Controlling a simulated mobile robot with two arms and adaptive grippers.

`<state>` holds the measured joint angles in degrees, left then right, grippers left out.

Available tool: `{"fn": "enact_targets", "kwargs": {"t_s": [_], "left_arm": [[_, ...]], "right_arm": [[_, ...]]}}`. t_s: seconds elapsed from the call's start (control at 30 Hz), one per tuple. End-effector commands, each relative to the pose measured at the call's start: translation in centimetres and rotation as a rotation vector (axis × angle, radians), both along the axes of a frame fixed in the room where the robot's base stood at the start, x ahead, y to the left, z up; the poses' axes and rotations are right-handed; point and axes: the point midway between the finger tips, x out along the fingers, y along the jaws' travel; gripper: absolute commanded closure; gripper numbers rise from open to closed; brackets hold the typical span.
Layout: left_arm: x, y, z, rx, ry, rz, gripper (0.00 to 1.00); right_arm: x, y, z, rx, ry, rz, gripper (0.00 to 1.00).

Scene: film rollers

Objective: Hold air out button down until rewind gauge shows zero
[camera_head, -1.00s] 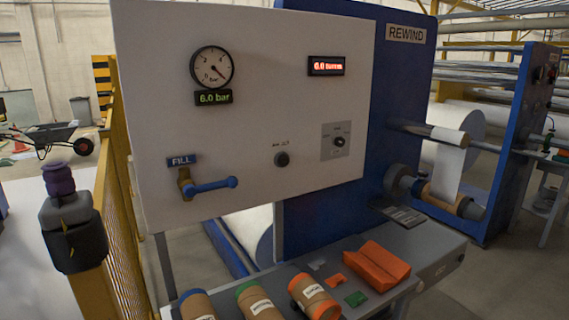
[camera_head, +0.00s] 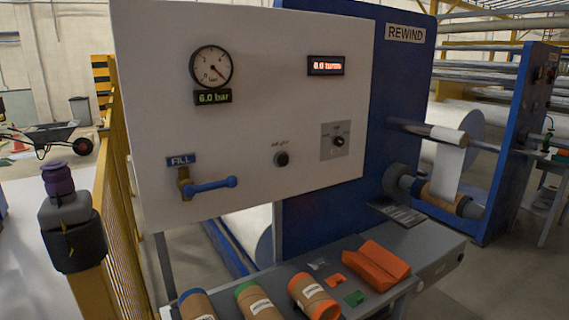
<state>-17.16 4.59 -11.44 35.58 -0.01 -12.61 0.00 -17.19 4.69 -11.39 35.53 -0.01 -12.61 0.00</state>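The round black button (camera_head: 281,159) is on the white panel (camera_head: 290,95), right of centre, under a small label too blurred to read for certain. Nothing touches it. The round dial gauge (camera_head: 211,67) is at the panel's upper left, its needle pointing to the lower right. The green readout (camera_head: 212,97) below it shows 6.0 bar. Neither of my grippers is in the head view.
A blue-handled valve (camera_head: 207,186) sits under a FILL label. A red display (camera_head: 326,65) and a rotary knob (camera_head: 339,141) are to the right. Rolls (camera_head: 314,297) and an orange piece (camera_head: 376,264) lie on the grey bench. A yellow fence (camera_head: 122,170) stands at left.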

Motion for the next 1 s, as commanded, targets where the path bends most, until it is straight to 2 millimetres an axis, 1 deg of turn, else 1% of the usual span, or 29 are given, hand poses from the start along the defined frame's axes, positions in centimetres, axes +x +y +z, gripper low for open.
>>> {"fn": "enact_targets", "kwargs": {"t_s": [0.03, 0.07, 0.5, 1.0], "left_arm": [[0.00, -0.01, 0.00, 0.000, 0.000, 0.000, 0.49], [0.00, -0.01, 0.00, 0.000, 0.000, 0.000, 0.49], [-0.05, -0.02, 0.00, 0.000, 0.001, -0.001, 0.49], [-0.08, -0.02, -0.02, -0.001, 0.001, -0.001, 0.49]], "right_arm": [[-0.01, 0.07, 0.00, 0.001, 0.000, 0.000, 0.68], [-0.02, 0.09, 0.00, 0.001, 0.000, 0.000, 0.70], [-0.03, 0.37, 0.00, 0.004, 0.000, 0.000, 0.99], [-0.04, 0.36, 0.00, 0.004, 0.000, 0.000, 1.00]]}}
